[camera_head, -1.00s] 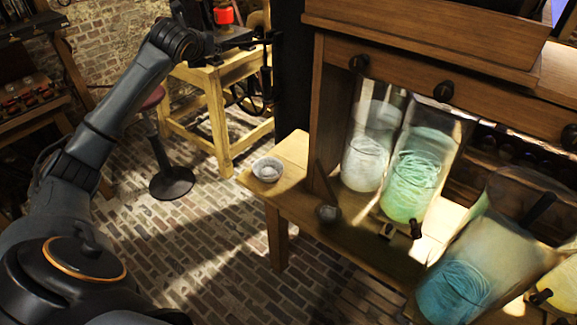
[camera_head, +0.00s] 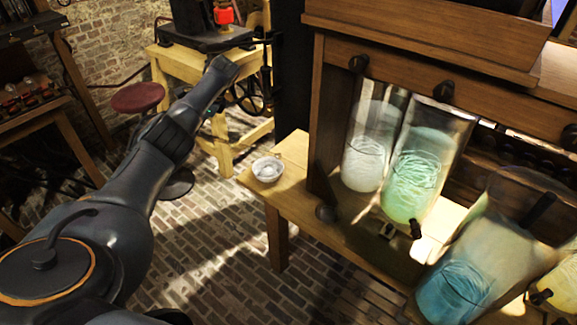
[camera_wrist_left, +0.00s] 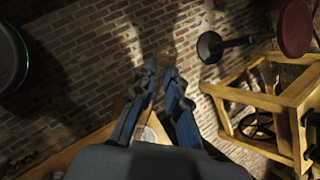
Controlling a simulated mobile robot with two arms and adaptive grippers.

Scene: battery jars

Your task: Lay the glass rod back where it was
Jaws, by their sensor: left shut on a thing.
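My left gripper (camera_wrist_left: 160,68) shows in the left wrist view with its two blue fingers close together, shut on a thin thing that I take for the glass rod. A small pale brownish end (camera_wrist_left: 168,50) shows just past the fingertips against the brick floor. The rest of the rod is too dark and too covered by the fingers to make out. In the head view my left arm reaches up toward the back, and its gripper cannot be made out. My right gripper is in neither view.
A pale bowl (camera_head: 268,169) sits on the left end of the wooden bench (camera_head: 294,148). Glass jars with white (camera_head: 364,163), green (camera_head: 412,182) and blue (camera_head: 455,292) contents stand at the right. A stool (camera_head: 138,97) and a yellowish wooden table (camera_head: 222,140) stand beyond my arm.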

